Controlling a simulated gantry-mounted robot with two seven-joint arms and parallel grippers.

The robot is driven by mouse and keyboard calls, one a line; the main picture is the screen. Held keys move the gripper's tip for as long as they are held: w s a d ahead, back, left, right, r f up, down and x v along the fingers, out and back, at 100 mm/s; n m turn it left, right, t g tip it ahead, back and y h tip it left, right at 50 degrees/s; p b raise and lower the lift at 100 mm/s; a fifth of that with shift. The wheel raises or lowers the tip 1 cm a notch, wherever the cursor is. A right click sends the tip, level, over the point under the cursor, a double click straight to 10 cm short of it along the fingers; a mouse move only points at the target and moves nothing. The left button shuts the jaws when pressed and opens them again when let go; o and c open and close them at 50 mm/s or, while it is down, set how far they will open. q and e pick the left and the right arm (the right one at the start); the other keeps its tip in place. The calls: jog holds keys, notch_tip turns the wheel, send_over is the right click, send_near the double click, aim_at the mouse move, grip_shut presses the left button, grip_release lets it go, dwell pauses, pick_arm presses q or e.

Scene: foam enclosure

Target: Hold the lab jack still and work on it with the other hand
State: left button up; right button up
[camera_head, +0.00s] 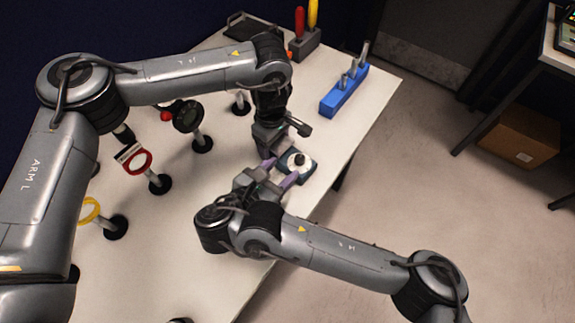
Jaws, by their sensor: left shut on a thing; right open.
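The lab jack (305,172) is a small dark blue-grey block with a light top and a black knob (299,159). It sits on the white table near its right edge. My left gripper (268,152) comes down from above and is shut at the jack's left side; the exact contact is hidden by the gripper. My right gripper (279,172) is open, with purple fingers pointing up toward the jack from its front left. The fingers are close to the jack, and I cannot tell whether they touch it.
A blue rack (344,91) with metal pieces stands at the back right. A holder with red and yellow handled tools (304,42) is behind it. Several stands, one with a red ring (137,160), one with a yellow ring (88,210), fill the left. The right table edge is close.

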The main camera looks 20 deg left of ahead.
jog(key=d+r+n+g+y, duration=0.1)
jog(key=d+r+n+y, duration=0.2)
jog(key=r+n+y, duration=0.35)
jog(key=d+r+n+g+y, duration=0.1)
jog(key=d+r+n+y, duration=0.25)
jog(key=r+y, duration=0.55)
jog(key=w+d+f, duration=0.1)
jog(key=w+f, duration=0.4)
jog(key=w, duration=0.2)
jog(key=w+d+f, duration=0.1)
jog(key=w+f, duration=0.3)
jog(key=w, duration=0.4)
jog(key=w+d+f+n+g+y, duration=0.2)
jog(key=w+d+f+n+y, duration=0.1)
jog(key=w+d+f+n, duration=0.5)
jog(key=n+g+y, duration=0.2)
jog(key=g, duration=0.7)
send_near(300, 160)
jog(key=a, duration=0.9)
jog(key=shift+w+f, duration=0.25)
jog(key=shift+w, duration=0.15)
